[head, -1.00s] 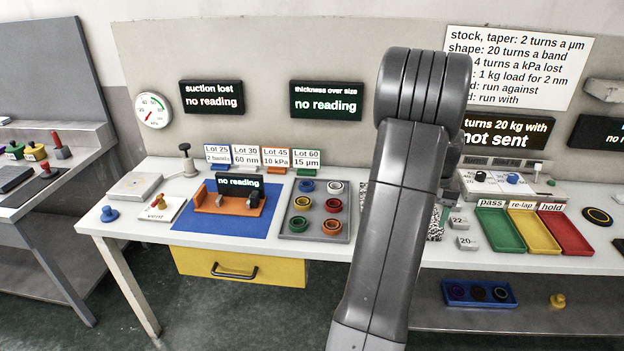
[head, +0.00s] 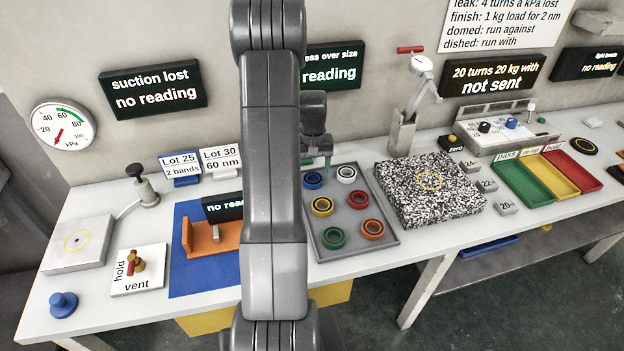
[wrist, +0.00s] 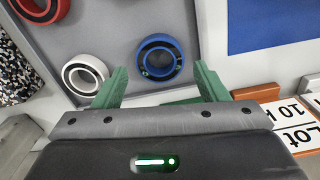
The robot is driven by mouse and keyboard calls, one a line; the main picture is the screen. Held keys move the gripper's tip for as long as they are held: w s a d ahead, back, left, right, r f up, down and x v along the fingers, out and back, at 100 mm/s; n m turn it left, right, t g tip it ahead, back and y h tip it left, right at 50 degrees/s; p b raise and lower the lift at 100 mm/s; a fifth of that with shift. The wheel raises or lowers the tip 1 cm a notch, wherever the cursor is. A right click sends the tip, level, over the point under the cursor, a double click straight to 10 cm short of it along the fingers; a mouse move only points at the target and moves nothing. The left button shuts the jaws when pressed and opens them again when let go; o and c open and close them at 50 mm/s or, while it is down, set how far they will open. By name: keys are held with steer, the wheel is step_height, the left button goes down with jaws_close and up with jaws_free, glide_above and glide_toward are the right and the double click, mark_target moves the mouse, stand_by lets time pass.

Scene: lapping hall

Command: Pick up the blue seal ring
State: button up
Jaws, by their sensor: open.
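The blue seal ring (head: 312,180) lies in the back left place of a grey tray (head: 350,226), flat, with its hole facing up. The wrist view shows the blue ring (wrist: 160,57) ahead of and between the two green fingers of my gripper (wrist: 158,85), nothing held. The fingers are apart, and the white ring (wrist: 85,75) lies just outside the left finger. In the head view my arm hides most of the gripper; a green finger part (head: 318,160) shows just behind the blue ring.
A speckled plate (head: 428,190) lies to the right. Lot cards (head: 180,168) stand behind.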

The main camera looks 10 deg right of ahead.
mark_target(313, 174)
steer(key=shift+w+f, duration=0.1)
steer(key=shift+f, duration=1.6)
steer(key=c, duration=0.8)
steer(key=shift+r, duration=0.1)
